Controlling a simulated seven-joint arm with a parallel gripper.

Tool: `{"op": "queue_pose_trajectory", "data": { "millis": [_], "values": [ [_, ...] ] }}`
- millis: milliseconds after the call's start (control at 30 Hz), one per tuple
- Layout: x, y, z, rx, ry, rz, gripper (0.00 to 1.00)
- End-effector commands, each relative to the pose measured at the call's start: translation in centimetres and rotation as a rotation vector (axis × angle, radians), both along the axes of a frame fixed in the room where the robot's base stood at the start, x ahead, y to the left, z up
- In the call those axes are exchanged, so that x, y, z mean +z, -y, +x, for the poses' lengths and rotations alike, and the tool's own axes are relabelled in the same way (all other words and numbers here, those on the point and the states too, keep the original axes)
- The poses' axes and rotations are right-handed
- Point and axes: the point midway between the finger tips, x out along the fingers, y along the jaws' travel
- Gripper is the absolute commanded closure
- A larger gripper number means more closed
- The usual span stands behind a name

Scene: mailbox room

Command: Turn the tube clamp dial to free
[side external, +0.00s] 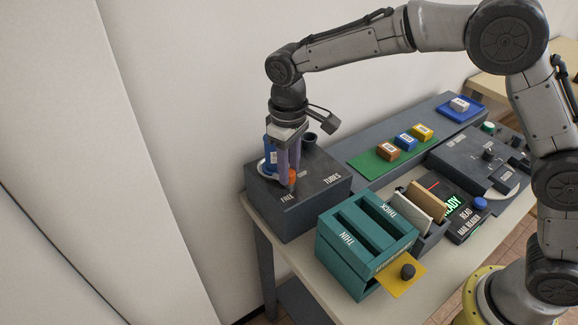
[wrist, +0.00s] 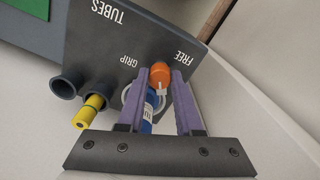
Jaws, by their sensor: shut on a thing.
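The tubes box (side external: 325,180) is dark grey and carries the labels TUBES, GRIP and FREE. On its top is an orange dial (wrist: 160,73), which also shows in the side view (side external: 292,176). My gripper (wrist: 160,78) points down, its two purple fingers shut on the dial from both sides. In the wrist view the dial sits between the GRIP (wrist: 128,62) and FREE (wrist: 185,57) labels; I cannot tell which its mark points to. A blue tube (wrist: 149,110) stands in a white ring clamp beside the dial, partly hidden by a finger.
A yellow tube (wrist: 92,108) sits in a dark holder next to an empty holder (wrist: 66,86). A teal slotted box (side external: 345,248) stands in front of the tubes box. Small parcels (side external: 404,140) rest on a green mat behind. A wall closes off the back.

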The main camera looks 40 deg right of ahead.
Motion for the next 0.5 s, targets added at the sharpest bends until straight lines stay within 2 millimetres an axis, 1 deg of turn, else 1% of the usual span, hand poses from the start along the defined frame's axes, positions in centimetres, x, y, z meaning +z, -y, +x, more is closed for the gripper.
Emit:
{"op": "queue_pose_trajectory", "data": {
  "millis": [500],
  "values": [
    [0.21,0.03,0.09,0.489,0.005,0.001,1.00]
  ]
}}
